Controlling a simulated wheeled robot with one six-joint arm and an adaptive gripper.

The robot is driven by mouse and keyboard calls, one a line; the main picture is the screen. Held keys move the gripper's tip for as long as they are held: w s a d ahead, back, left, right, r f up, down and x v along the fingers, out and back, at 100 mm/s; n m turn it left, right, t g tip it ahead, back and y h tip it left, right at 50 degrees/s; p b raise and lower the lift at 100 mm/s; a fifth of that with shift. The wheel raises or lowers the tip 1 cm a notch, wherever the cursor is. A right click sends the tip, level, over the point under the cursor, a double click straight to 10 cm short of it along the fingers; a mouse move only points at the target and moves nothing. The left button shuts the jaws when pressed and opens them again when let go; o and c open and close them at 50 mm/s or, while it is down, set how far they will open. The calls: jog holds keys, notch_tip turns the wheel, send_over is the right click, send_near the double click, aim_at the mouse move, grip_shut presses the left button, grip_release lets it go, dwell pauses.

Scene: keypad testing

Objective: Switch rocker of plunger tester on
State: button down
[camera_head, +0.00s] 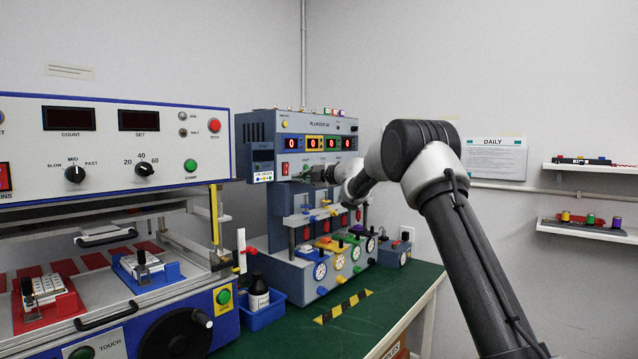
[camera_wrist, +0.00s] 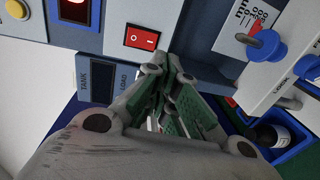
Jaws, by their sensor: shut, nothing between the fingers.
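The plunger tester (camera_head: 258,143) is a grey and blue cabinet at the centre of the head view, with several lit red digit displays showing 0. Its red rocker (camera_head: 285,169) sits low on the front panel. In the head view my gripper (camera_head: 318,174) is in front of the panel, right of the rocker.
Below the panel is a row of plungers and dial gauges (camera_head: 340,262). A blue tray (camera_head: 262,316) with a dark bottle (camera_head: 258,292) stands in front. Another tester with knobs (camera_head: 110,150) fills the left. The green bench (camera_head: 385,300) is clear at front right.

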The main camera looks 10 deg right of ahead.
jog(key=f+v, duration=0.1)
jog(key=v, duration=0.6)
jog(key=shift+s+f, duration=0.2)
jog(key=shift+f, duration=0.2)
jog(key=shift+d, duration=0.15)
